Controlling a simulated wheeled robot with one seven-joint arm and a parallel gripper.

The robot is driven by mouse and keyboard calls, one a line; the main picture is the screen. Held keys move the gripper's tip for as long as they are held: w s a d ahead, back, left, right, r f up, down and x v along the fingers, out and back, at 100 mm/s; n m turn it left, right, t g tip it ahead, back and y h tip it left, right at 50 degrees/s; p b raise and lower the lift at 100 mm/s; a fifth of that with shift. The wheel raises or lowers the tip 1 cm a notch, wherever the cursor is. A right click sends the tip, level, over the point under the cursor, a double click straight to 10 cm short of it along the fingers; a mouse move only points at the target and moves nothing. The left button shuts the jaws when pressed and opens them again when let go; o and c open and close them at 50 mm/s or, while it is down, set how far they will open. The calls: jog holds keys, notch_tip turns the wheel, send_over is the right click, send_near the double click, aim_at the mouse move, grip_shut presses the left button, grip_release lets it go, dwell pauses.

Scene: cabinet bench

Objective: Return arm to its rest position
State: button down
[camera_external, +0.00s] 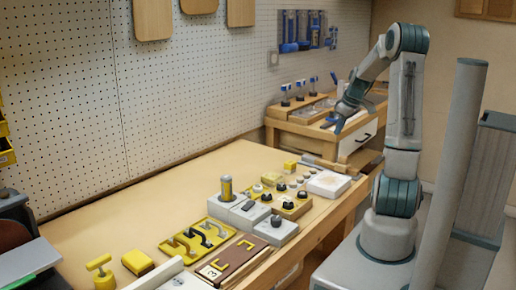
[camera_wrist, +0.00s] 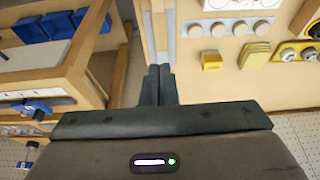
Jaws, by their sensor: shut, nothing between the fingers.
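My gripper (camera_external: 338,128) hangs at the end of my bent arm, pointing down over the front edge of the wooden drawer cabinet (camera_external: 371,132) beyond the far end of the bench. In the wrist view the two dark fingers of my gripper (camera_wrist: 158,70) are together, with nothing held between them. The gap between the drawer cabinet and the workbench (camera_external: 108,218) lies beyond the fingertips in that view. Whether the fingertips are close to any surface is hard to tell.
Knob blocks (camera_external: 290,200), grey switch boxes (camera_external: 247,212) and yellow and black handles (camera_external: 195,238) stand along the workbench. Blue-topped clamps (camera_external: 300,88) stand on the cabinet. A pegboard wall (camera_external: 190,85) runs behind. The bench's rear strip is clear.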

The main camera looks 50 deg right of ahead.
jog(key=a+r+g, duration=0.1)
jog(key=a+r, duration=0.1)
jog(key=a, duration=0.9)
jog(key=a+r, duration=0.2)
jog(key=a, duration=0.9)
jog(key=s+a, duration=1)
jog(key=a, duration=0.4)
jog(key=shift+s, duration=0.2)
